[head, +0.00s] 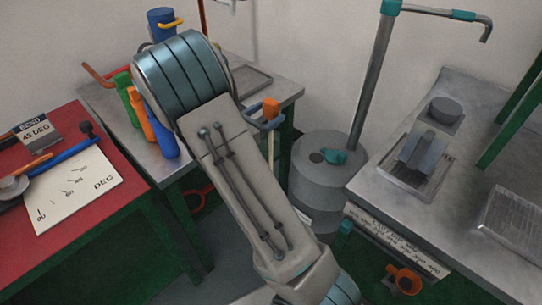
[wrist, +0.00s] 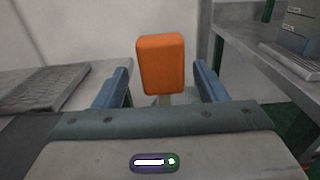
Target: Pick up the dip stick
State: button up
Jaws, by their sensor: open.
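The dip stick has an orange block-shaped handle (head: 270,108) on a thin pale shaft, beside the front right corner of the grey table in the head view. In the wrist view the orange handle (wrist: 161,64) stands upright, centred just beyond and between the two blue fingers of my gripper (wrist: 160,88). The fingers are apart, one on each side, and do not visibly touch the handle. A short bit of the shaft shows under the handle; the rest is hidden behind my gripper. In the head view my gripper (head: 262,122) is partly hidden by my arm.
The grey table (head: 288,88) with a tray and coloured bottles is left of the handle. A grey drum (head: 318,175) stands to its right, near a metal bench (head: 395,195). A red-topped table (head: 55,125) is at far left.

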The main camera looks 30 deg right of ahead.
jog(key=x, duration=0.3)
jog(key=shift+d+f, duration=0.15)
jog(key=shift+d, duration=0.2)
jog(key=c, duration=1.4)
jog(key=shift+o, duration=0.2)
